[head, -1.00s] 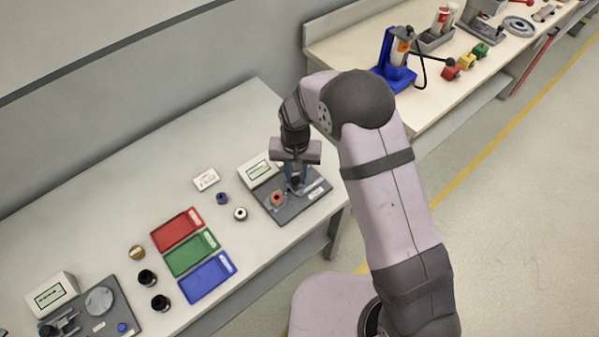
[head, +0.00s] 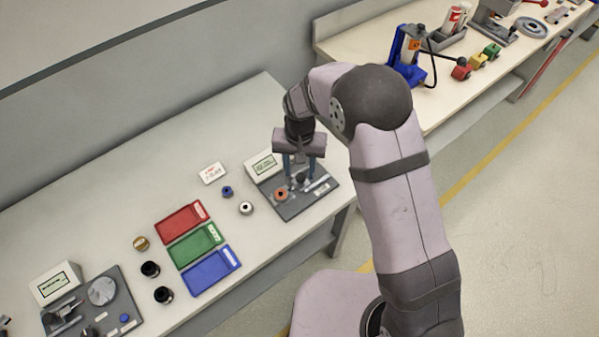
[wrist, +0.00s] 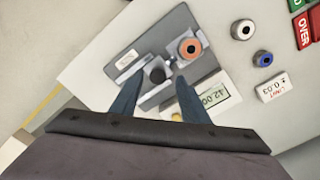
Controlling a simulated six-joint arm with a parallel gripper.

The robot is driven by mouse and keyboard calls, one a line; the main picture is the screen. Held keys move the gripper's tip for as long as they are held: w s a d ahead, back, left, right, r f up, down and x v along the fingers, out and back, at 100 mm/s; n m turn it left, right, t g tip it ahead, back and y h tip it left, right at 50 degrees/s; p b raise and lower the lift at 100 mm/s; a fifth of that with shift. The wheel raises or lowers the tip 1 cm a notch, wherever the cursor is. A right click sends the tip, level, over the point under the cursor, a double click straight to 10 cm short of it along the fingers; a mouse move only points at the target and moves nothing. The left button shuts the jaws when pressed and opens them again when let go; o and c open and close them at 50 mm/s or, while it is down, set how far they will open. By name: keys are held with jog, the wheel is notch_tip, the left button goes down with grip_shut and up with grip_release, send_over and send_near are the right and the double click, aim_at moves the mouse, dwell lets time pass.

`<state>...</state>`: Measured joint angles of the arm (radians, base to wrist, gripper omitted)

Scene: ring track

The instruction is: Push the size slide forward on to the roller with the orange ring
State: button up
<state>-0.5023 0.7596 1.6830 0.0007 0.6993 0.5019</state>
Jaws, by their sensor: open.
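The orange ring (head: 281,194) sits on a dark grey gauge plate (head: 318,199); in the wrist view the ring (wrist: 190,47) is around a dark centre on a light block. What looks like the size slide, with a round black knob (wrist: 157,75), lies beside it on the same plate. My gripper (head: 299,180) is open above the plate, pointing down. In the wrist view its two blue fingers (wrist: 161,84) stand apart, one on each side of the knob, with nothing clearly held. Whether the fingertips touch the slide cannot be told.
A display box (head: 263,165) stands behind the plate, reading about 42.00 in the wrist view (wrist: 209,97). A white limit card (head: 213,173), a blue ring (head: 227,191) and a silver ring (head: 246,208) lie to the left. Red (head: 182,222), green (head: 195,246) and blue (head: 211,272) trays lie farther left.

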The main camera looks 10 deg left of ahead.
aim_at(299, 175)
jog(key=shift+r+b, duration=0.7)
jog(key=shift+r, duration=2)
jog(key=shift+w+a+f+n, duration=0.1)
jog(key=shift+w+f+n, duration=0.05)
jog(key=shift+n, duration=0.85)
jog(key=s+d+f+n+g, duration=0.25)
jog(key=s+d+f, duration=0.2)
jog(key=s, duration=0.45)
jog(key=s+d+r+m, duration=0.2)
jog(key=s+d+r, duration=0.3)
jog(key=s+d, duration=0.65)
jog(key=w+d+r+m+t, duration=0.2)
jog(key=d+r, duration=0.2)
jog(key=d, duration=0.2)
jog(key=shift+w, duration=0.3)
